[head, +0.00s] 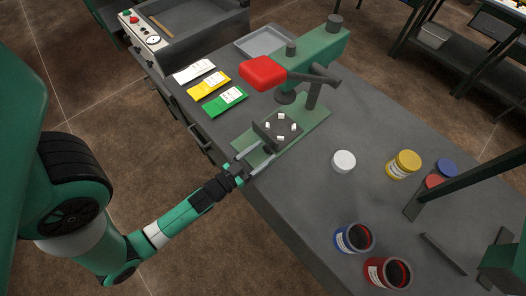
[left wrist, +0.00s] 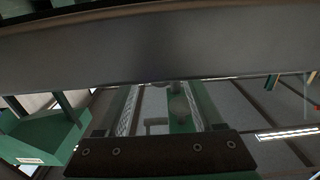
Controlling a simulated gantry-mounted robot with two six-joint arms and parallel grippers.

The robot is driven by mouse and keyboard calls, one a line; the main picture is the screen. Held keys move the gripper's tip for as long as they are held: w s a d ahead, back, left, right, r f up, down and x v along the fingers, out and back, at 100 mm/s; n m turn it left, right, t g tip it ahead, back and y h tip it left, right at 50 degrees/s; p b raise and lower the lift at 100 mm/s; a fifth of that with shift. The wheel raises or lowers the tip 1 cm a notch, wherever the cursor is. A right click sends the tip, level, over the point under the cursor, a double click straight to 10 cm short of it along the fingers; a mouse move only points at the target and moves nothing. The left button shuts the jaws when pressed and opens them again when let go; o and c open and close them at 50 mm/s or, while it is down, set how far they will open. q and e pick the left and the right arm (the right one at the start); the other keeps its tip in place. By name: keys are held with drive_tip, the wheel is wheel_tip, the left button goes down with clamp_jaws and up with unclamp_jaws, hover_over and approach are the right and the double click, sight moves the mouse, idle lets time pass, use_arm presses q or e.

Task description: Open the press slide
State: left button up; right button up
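The press (head: 318,62) is green, with a red block (head: 263,72) on its arm, and stands on the grey bench. Its slide (head: 277,129) is a dark square plate with several small white pieces on it, lying on the green base (head: 309,128). My left gripper (head: 254,158) is at the near left end of the base, in front of the slide. Its two fingers are apart; in the left wrist view (left wrist: 162,108) nothing is clearly gripped between them. I cannot tell whether they touch the slide.
White, yellow and green packets (head: 210,85) lie left of the press, and a grey tray (head: 262,42) behind. A white pot (head: 344,161), a yellow tin (head: 404,164) and open blue (head: 354,238) and red (head: 388,272) tins stand right. The bench's front middle is clear.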

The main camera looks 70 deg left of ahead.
use_arm(q)
clamp_jaws()
idle(1.3)
